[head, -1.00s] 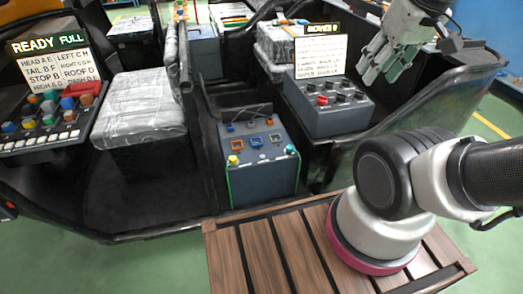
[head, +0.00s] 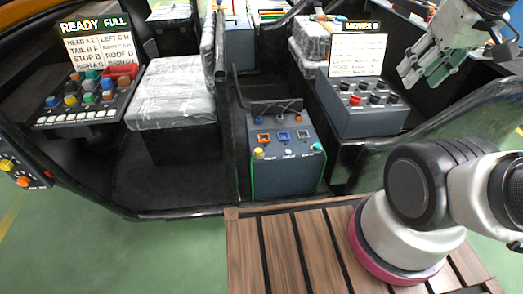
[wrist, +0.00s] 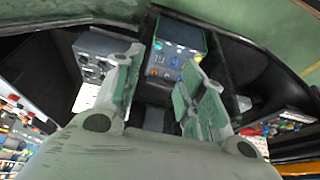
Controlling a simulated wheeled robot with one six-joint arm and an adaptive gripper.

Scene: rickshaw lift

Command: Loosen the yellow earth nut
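A yellow knob (head: 259,152), which looks like the yellow earth nut, sits on the near left corner of a dark grey battery-like box (head: 285,175) in the middle of the head view. A teal knob (head: 318,147) sits on the near right corner. My gripper (head: 408,75) is at the upper right, raised well away from the box, with nothing in its fingers. In the wrist view my gripper (wrist: 165,95) has its fingers spread wide, and the box (wrist: 180,35) shows beyond them. A small yellowish spot (wrist: 199,57) there may be the nut.
A black bar (head: 270,104) stands behind the box top. A grey switch box (head: 368,120) with a sign is to the right. A wrapped seat (head: 170,92) and a button panel (head: 88,100) are to the left. A slatted wooden deck (head: 285,250) lies in front.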

